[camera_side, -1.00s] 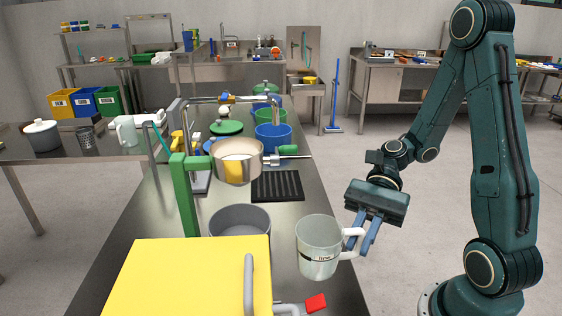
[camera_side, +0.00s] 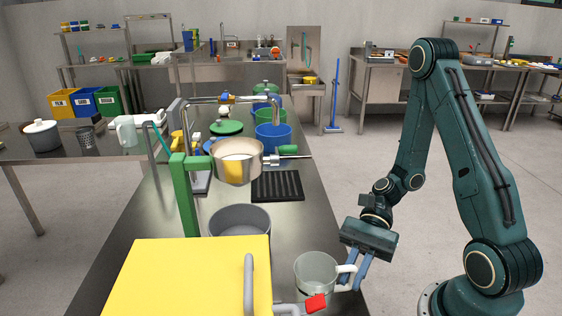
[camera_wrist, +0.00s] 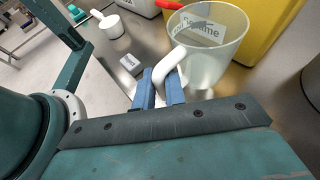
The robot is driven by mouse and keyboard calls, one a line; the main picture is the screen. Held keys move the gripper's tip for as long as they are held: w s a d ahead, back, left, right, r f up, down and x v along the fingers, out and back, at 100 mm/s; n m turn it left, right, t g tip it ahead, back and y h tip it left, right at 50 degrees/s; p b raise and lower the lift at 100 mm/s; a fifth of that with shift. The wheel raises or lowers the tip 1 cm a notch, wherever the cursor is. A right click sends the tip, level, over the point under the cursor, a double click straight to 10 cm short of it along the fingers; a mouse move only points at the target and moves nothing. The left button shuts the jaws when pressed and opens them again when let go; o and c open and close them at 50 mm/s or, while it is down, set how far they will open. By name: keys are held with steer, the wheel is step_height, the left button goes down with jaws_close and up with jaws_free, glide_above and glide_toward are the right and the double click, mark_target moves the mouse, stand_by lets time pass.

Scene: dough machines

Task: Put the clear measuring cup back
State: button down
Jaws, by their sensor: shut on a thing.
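The clear measuring cup (camera_side: 316,272) is upright at the right front part of the steel bench, with its handle toward the right. My gripper (camera_side: 352,277) is shut on the cup's white handle. In the wrist view the cup (camera_wrist: 212,50) shows a label with black lettering, and the blue fingers of my gripper (camera_wrist: 158,88) close on the handle. In the side view the cup's lower part is partly hidden by a red-tipped lever. I cannot tell whether its base touches the bench.
A yellow machine cover (camera_side: 190,275) stands left of the cup. A grey bowl (camera_side: 240,220) is behind it, and a black ribbed mat (camera_side: 277,186) lies farther back. In the wrist view a white scoop (camera_wrist: 110,26) and a small labelled block (camera_wrist: 131,64) are near the cup.

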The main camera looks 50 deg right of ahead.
steer(key=shift+f, duration=1.9)
steer(key=shift+f, duration=0.15)
steer(key=c, duration=1.5)
jaws_free()
steer(key=shift+o, duration=0.2)
steer(key=shift+d, duration=0.1)
steer(key=v, duration=1.3)
steer(key=shift+d, duration=0.3)
